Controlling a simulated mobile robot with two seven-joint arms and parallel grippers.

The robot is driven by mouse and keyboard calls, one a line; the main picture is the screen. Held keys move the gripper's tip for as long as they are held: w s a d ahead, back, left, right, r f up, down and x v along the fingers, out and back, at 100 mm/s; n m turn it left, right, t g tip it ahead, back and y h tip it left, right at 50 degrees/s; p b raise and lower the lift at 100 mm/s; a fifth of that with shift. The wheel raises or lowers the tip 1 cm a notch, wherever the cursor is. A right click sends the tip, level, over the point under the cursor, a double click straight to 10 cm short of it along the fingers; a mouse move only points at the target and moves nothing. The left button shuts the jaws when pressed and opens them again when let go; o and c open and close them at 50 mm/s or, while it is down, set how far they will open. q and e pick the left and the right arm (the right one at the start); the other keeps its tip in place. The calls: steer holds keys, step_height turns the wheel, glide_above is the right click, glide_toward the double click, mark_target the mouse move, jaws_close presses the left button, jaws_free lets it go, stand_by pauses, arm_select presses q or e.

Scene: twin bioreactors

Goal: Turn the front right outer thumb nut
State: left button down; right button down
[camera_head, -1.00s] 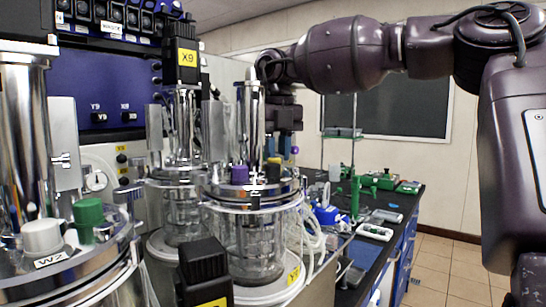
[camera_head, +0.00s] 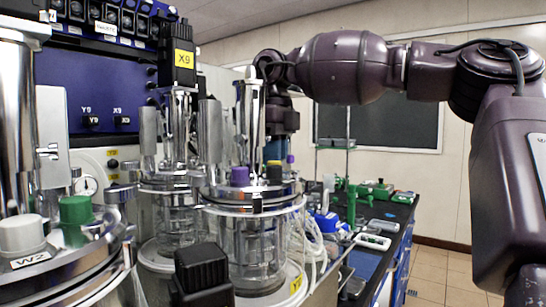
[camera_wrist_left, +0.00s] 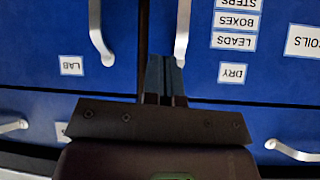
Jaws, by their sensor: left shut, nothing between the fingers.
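The front right glass vessel (camera_head: 245,245) has a chrome lid with a purple knob (camera_head: 239,176), a dark knob with a yellow ring (camera_head: 274,172), and another small purple piece (camera_head: 290,158) behind. I cannot tell which of these is the outer thumb nut. My right gripper (camera_head: 273,152) points down at the far right side of that lid, just above the dark knob and partly hidden by the chrome column (camera_head: 251,120). Whether its fingers are apart or touch anything is unclear. My left gripper (camera_wrist_left: 165,80) is shut and empty, in front of blue drawers in the left wrist view.
A vessel at left carries a white W2 cap (camera_head: 21,236) and a green cap (camera_head: 76,210). A black block (camera_head: 202,270) stands in front. Clear tubes (camera_head: 310,235) hang right of the front vessel. A dark bench (camera_head: 375,225) holds green equipment. Blue drawers (camera_wrist_left: 40,40) have metal handles.

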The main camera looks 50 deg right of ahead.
steer(key=shift+r, duration=0.2)
stand_by(0.4)
steer(key=c, duration=1.1)
jaws_free()
steer(key=shift+o, duration=0.5)
steer(key=shift+f, duration=0.1)
step_height(320, 180, up, 11)
steer(key=shift+s, duration=0.1)
